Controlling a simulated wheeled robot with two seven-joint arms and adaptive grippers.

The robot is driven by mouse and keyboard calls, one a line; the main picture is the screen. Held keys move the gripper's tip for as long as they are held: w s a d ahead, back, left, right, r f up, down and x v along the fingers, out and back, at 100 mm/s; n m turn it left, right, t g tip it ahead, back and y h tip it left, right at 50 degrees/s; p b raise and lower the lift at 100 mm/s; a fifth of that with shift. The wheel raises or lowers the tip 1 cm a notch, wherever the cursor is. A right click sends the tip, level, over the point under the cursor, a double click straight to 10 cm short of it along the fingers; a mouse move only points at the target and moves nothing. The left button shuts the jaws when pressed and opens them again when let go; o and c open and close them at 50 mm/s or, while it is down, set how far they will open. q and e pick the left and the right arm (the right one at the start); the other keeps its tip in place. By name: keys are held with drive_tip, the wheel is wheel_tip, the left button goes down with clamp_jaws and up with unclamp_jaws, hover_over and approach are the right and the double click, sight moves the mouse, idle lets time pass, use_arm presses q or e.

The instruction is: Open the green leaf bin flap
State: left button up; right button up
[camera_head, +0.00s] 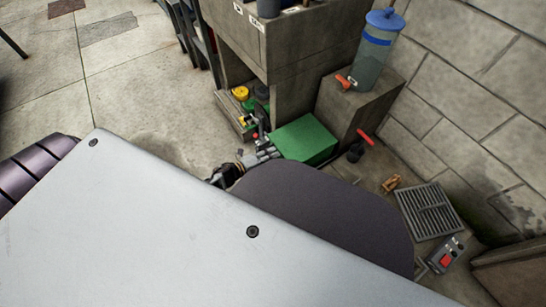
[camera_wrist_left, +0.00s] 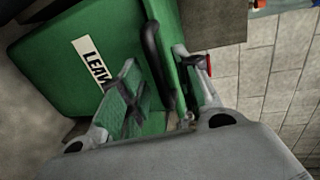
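The green leaf bin (camera_head: 305,138) stands on the floor beside the stone counter. In the left wrist view the bin (camera_wrist_left: 50,60) fills the upper left, with a white label (camera_wrist_left: 92,63) reading "LEAV", cut off or partly covered. A black curved handle (camera_wrist_left: 153,50) runs along a green panel, which looks like the flap. My left gripper (camera_head: 268,150) is at the bin's left side. In the wrist view its fingers (camera_wrist_left: 156,58) are apart, on either side of the handle. Contact and whether the flap is ajar are unclear. My right gripper is not in view.
A blue-lidded water container (camera_head: 375,50) with a red tap stands on a stone block right of the bin. A yellow-topped item (camera_head: 240,92) and other small things sit on a low shelf. A floor grate (camera_head: 430,211) and a red-buttoned box (camera_head: 445,256) lie right. Paving at left is open.

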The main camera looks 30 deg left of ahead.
use_arm(q)
drive_tip(key=shift+w+d+f, duration=0.1)
drive_tip(key=shift+w+d, duration=0.2)
drive_tip(key=shift+w, duration=0.15)
clamp_jaws()
